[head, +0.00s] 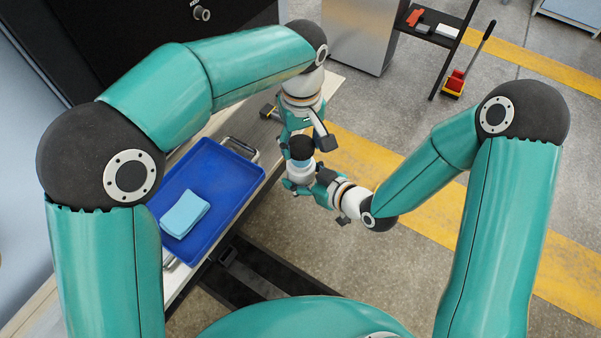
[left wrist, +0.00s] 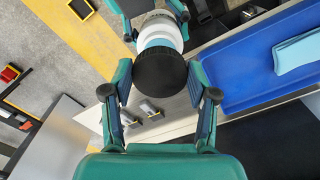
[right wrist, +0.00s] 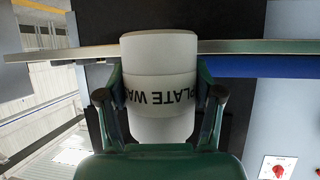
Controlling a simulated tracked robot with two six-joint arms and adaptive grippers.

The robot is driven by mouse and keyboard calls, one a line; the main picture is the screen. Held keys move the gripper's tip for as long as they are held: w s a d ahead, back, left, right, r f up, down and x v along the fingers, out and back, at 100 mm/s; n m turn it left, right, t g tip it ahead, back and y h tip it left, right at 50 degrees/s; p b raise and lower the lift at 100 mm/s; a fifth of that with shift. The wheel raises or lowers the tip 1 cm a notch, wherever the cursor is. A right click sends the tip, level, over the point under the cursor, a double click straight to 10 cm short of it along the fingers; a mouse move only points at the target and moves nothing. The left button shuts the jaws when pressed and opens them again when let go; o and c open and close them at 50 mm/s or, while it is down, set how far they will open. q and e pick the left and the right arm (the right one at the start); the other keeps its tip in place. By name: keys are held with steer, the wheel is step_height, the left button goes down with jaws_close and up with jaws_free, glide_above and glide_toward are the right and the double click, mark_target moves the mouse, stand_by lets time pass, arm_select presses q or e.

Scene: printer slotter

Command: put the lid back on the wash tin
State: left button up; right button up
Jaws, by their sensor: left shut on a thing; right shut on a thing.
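The black round lid (left wrist: 160,70) is between the fingers of my left gripper (left wrist: 159,78), which is shut on it. It also shows in the head view (head: 301,147). The white wash tin (right wrist: 160,60), with upside-down lettering in the right wrist view, is between the fingers of my right gripper (right wrist: 160,85), which is shut on it. In the left wrist view the tin (left wrist: 158,32) is right behind the lid, roughly lined up with it. I cannot tell whether lid and tin touch. Both are held off the bench, past its right edge.
A blue tray (head: 222,167) with a folded light-blue cloth (head: 185,214) lies on the bench, left of the grippers. The bench edge (head: 225,215) is close by. A dark shelf stand (head: 440,38) and a red-yellow item (head: 454,82) stand far off. The floor to the right is open.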

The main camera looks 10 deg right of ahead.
mark_target(301, 172)
arm_select(q)
steer(key=shift+f, duration=0.75)
steer(key=shift+s, duration=0.1)
steer(key=shift+f, duration=0.85)
steer(key=shift+f, duration=0.6)
stand_by(0.4)
